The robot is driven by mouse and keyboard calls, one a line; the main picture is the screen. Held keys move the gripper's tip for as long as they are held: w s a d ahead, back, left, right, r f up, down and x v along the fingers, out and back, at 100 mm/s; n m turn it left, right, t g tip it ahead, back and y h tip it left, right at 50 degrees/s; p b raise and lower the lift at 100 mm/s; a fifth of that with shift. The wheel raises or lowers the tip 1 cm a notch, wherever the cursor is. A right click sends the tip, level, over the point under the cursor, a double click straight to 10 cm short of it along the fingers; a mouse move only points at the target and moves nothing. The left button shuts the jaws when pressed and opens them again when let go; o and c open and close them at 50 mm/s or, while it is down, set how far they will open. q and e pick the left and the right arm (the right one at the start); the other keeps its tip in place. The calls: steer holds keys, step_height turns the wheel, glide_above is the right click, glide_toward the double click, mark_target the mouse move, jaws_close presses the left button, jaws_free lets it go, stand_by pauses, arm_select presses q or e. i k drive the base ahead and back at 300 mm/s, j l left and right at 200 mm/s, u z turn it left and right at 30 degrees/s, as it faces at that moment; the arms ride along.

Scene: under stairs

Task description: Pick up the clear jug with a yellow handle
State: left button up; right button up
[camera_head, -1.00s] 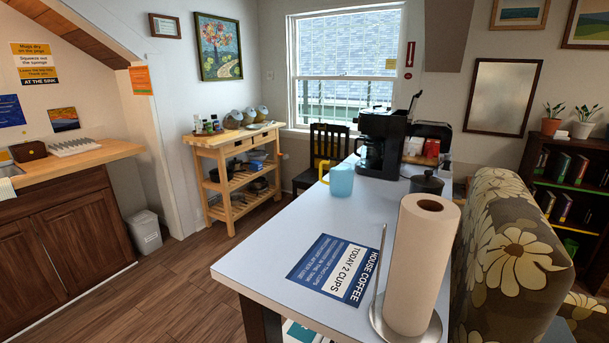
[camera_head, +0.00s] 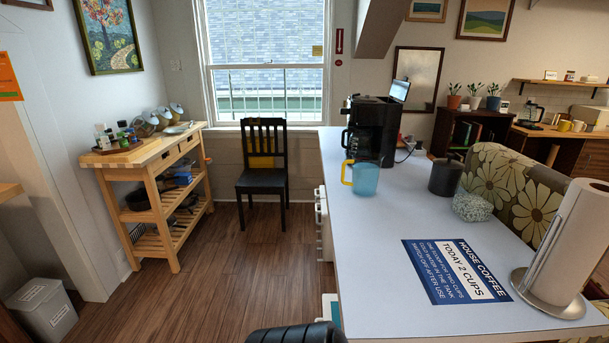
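The clear jug with a yellow handle (camera_head: 366,180) stands upright on the pale blue-grey counter (camera_head: 390,222), near its left edge. Its body looks see-through blue, and the yellow handle is on its left side. It stands just in front of the black coffee maker (camera_head: 378,118) and partly overlaps it in the view. Neither my left nor my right gripper shows in the head view. Only a black, ribbed, rounded part shows at the bottom edge, and I cannot tell what it is.
A black canister (camera_head: 445,178), a patterned box (camera_head: 472,208), a blue sign (camera_head: 455,271) and a paper towel roll (camera_head: 568,240) are on the counter. A black chair (camera_head: 262,180) and a wooden cart (camera_head: 160,195) stand beyond.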

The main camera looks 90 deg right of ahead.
mark_target(367, 165)
steer(key=i+z, duration=0.7)
steer(key=z, duration=0.2)
steer(key=i+j+z, duration=0.15)
steer(key=i+z, duration=0.3)
steer(key=k+l, duration=0.05)
steer(key=k, duration=0.05)
